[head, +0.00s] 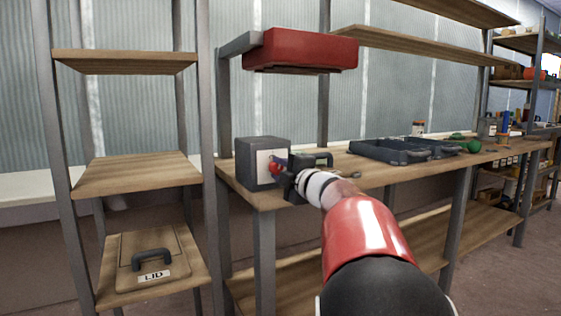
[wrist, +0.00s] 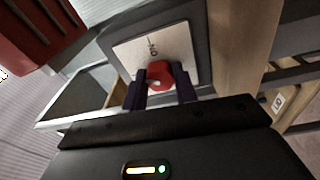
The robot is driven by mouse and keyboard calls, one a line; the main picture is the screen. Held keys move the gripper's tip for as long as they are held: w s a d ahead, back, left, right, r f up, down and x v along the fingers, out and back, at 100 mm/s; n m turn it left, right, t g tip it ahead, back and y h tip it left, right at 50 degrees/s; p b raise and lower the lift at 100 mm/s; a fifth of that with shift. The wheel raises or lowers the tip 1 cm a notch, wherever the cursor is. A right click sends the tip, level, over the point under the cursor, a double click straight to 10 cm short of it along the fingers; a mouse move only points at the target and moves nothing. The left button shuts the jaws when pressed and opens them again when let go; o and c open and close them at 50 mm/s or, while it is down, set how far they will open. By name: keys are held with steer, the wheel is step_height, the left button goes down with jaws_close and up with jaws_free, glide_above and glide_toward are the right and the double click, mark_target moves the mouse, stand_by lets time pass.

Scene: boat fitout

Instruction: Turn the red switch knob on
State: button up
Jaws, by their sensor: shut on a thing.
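The red switch knob (wrist: 160,73) sits on a pale plate (wrist: 150,48) on the front of a grey box (head: 262,152). The box stands at the left end of the wooden workbench. In the head view the knob (head: 275,168) shows small beside my gripper (head: 284,170). In the wrist view my gripper's two dark fingers (wrist: 160,88) are on either side of the knob, shut on it. Small markings show on the plate above the knob; I cannot read them surely. The knob's exact angle is hard to tell.
A red box-like fixture (head: 302,50) hangs above the bench. Dark trays (head: 375,151) and a green item (head: 470,144) lie to the right. A shelf unit with a lid panel (head: 152,262) stands at the left. A dark-handled object (head: 318,160) is just behind my gripper.

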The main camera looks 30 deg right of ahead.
steer(key=m+p, duration=0.2)
steer(key=m, duration=0.1)
steer(key=m+p, duration=0.2)
steer(key=m, duration=0.2)
steer(key=shift+a+t+h, duration=0.1)
steer(key=shift+t+h, duration=0.2)
steer(key=m+h+p, duration=0.1)
steer(key=m+p, duration=0.1)
steer(key=m, duration=0.4)
steer(key=shift+f+p, duration=0.15)
steer(key=shift+p, duration=0.15)
steer(key=shift+a+m, duration=0.1)
steer(key=shift+m, duration=0.2)
steer(key=o, duration=1)
steer(key=shift+c, duration=0.2)
steer(key=s, duration=0.7)
steer(key=shift+s+f+b, duration=0.35)
steer(key=shift+s+f, duration=0.05)
steer(key=shift+f, duration=0.05)
